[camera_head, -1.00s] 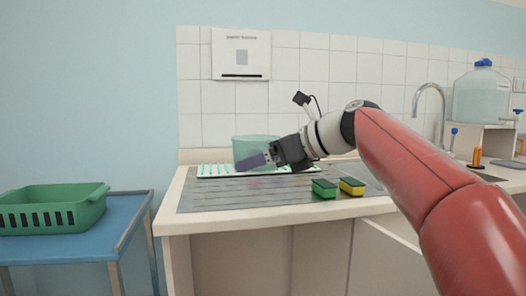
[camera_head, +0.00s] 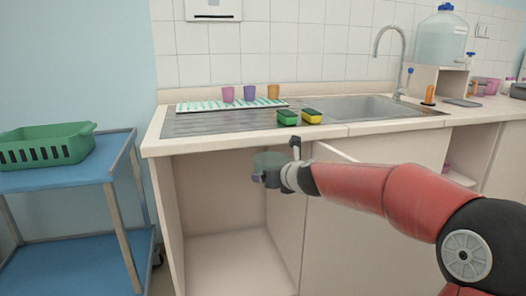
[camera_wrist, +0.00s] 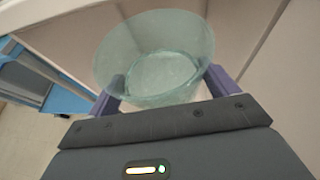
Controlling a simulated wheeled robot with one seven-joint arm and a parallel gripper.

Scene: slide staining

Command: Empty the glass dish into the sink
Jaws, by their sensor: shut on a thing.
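The glass dish (camera_head: 268,160), round, clear and greenish, is in my gripper (camera_head: 260,178) below the counter's front edge, against the view of the open cupboard. In the wrist view the dish (camera_wrist: 152,35) sits between the two purple fingers of my gripper (camera_wrist: 165,82), which press on its sides. Its mouth shows, and its floor looks pale; I cannot tell how much liquid is in it. The sink (camera_head: 365,107) is a steel basin in the counter, up and to the right of the dish, with a curved tap (camera_head: 402,50) behind it.
A green and a yellow sponge (camera_head: 312,116) lie by the sink's left end. The cupboard (camera_head: 225,225) below is open. A green basket (camera_head: 45,147) is on a blue trolley (camera_head: 80,180).

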